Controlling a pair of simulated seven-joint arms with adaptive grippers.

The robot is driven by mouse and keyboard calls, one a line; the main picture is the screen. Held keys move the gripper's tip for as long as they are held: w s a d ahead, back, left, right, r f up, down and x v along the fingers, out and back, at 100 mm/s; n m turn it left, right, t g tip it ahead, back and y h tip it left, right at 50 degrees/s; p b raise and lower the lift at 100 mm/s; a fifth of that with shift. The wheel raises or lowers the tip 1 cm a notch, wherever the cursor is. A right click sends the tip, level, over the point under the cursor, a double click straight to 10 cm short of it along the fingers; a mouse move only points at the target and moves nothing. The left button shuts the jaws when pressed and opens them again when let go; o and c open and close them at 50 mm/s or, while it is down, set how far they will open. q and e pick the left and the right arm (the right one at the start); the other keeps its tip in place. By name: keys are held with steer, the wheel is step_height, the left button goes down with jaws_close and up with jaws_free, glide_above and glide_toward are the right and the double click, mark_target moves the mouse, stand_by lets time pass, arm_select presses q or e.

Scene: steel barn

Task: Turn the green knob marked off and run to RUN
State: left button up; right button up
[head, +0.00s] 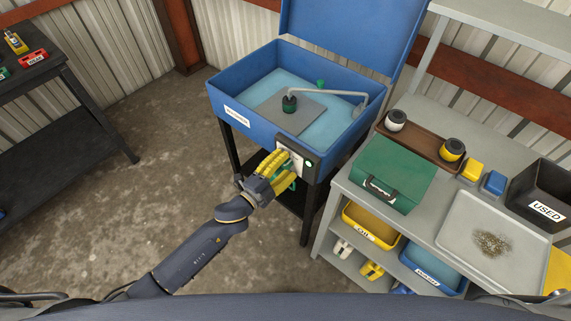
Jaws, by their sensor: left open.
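A control box (312,171) with a pale face and dark edges is fixed to the front of the blue parts washer (345,153). A small round green spot (309,163) shows at its right side. My left gripper (285,170), with yellow fingers, is open right at the box and covers much of its face. Green shows among and below the fingers; I cannot tell whether this is the knob or whether the fingers touch it. The off and run marks are not readable. My right gripper is not in view.
The washer's basin holds a grey plate (283,113), a dark green piece and a bent spout (335,92). A grey bench (345,185) stands close on the right, with a green case (392,172) and a tray (470,228). Open floor lies left, before a dark table (85,105).

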arm_select(q)
steer(key=v, duration=1.2)
stand_by(0.5)
